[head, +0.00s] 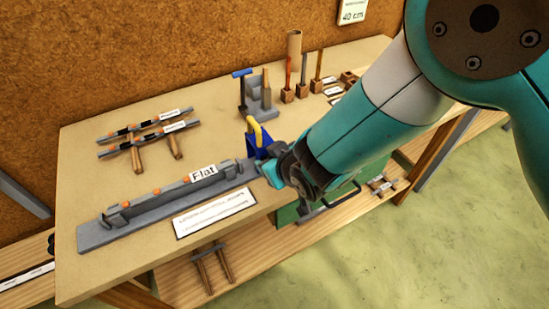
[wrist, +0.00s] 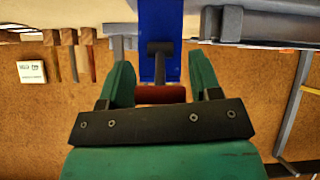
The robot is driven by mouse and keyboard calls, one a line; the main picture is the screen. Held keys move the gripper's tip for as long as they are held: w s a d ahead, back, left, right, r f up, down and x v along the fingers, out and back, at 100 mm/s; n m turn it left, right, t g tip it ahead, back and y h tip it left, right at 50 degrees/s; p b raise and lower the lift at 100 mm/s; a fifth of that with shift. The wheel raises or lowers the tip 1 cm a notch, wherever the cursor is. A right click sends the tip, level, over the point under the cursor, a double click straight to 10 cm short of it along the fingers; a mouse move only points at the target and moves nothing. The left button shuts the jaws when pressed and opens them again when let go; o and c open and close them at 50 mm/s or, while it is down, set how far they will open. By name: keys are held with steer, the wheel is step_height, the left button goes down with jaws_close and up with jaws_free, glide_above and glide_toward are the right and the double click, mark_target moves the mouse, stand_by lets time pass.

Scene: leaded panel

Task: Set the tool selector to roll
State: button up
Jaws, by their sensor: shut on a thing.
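A blue upright block (head: 258,145) with a yellow curved handle (head: 254,128) stands at the right end of a long grey rail (head: 160,205) on the bench. In the wrist view the blue face (wrist: 147,18) carries a dark grey lever (wrist: 160,50) ending in a red-brown grip (wrist: 160,94). In the head view my gripper (head: 270,173) is against the block and hides the lever. A white label reading "Flat" (head: 203,173) stands at the rail.
Two dark bars with labels (head: 145,130) rest on wooden supports at the back left. A grey stand with tools (head: 258,103) and several wooden tool holders (head: 303,88) stand behind the block. A printed sheet (head: 215,213) lies in front of the rail. The bench's front left is clear.

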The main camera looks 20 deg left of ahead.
steer(key=o, duration=0.9)
steer(key=b+v, duration=0.3)
steer(key=v, duration=1.4)
steer(key=shift+s+r, duration=0.15)
steer(key=shift+s, duration=0.05)
steer(key=shift+c, duration=0.6)
